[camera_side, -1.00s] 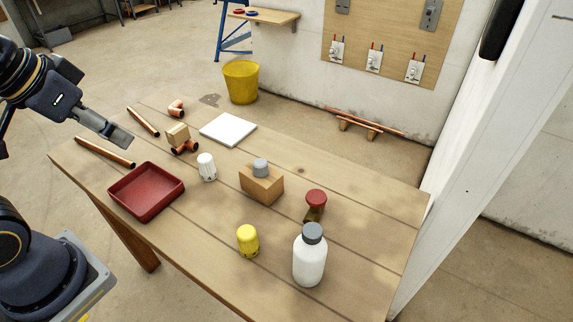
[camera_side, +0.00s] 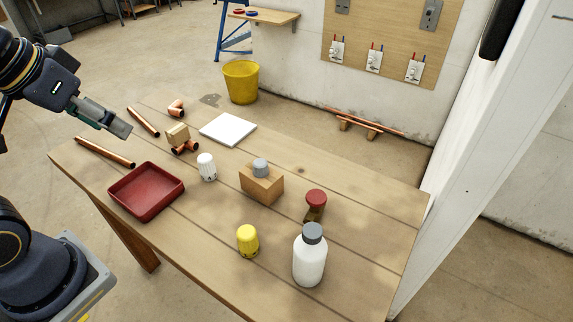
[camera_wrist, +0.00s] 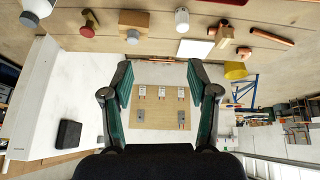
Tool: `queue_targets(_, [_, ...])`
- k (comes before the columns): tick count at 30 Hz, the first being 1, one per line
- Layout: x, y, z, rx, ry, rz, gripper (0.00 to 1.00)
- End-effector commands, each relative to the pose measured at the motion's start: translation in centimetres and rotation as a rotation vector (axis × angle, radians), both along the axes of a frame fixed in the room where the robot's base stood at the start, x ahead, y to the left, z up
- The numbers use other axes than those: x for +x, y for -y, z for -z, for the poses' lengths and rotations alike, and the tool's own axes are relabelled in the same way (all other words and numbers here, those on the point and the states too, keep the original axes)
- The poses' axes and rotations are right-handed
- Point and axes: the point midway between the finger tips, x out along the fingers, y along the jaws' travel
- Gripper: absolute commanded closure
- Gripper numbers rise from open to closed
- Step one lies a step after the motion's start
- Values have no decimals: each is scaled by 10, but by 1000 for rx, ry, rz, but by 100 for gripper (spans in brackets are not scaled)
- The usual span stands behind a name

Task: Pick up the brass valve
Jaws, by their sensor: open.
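The brass valve (camera_side: 316,206) stands upright on the wooden table, toward the right side. It has a round red cap over a dark brass body, and the white bottle partly overlaps its surroundings at the front. In the wrist view the valve (camera_wrist: 88,23) is at the top left, red cap showing, outside the space between my fingers. My gripper (camera_side: 122,124) hangs above the table's left end, far from the valve. In the wrist view my gripper (camera_wrist: 159,75) has its fingers spread, with nothing between them.
A red tray (camera_side: 146,192), white tile (camera_side: 228,129) and copper pieces fill the left side.

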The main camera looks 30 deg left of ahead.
Motion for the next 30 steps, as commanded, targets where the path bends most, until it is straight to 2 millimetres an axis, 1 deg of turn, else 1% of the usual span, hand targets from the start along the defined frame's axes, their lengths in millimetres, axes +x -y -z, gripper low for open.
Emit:
queue_targets(1, [10,0,-18,-21,25,-35,40])
queue_targets(2, [16,1,-27,-35,28,-56,40])
queue_targets(3, [28,3,-38,-55,24,-80,40])
queue_targets(5, [48,9,-54,-84,9,-111,40])
queue_targets(6, [62,14,-62,-101,-5,-126,40])
queue_targets(8, [85,23,-71,-123,-30,-144,40])
queue_targets(10, [114,37,-77,-144,-65,-160,40])
queue_targets(13, [159,64,-73,-162,-127,-173,40])
queue_targets(14, [172,74,-69,-164,-149,-174,40])
queue_targets(15, [189,88,-61,-165,-178,-175,40])
queue_targets(17, [213,112,-46,-160,-220,-171,40])
queue_targets(18, [227,128,-32,-153,-251,-167,40])
queue_targets(20, [244,153,-9,-140,-293,-154,40])
queue_targets(21, [253,169,9,-126,-321,-142,40])
queue_targets(23, [261,191,35,-104,-360,-119,40])
queue_targets(24, [265,204,53,-89,-384,-102,40])
queue_targets(25, [266,212,66,-77,-401,-90,40])
queue_targets(27, [265,228,92,-51,-436,-65,40])
queue_targets(30, [257,240,121,-18,-483,-44,40])
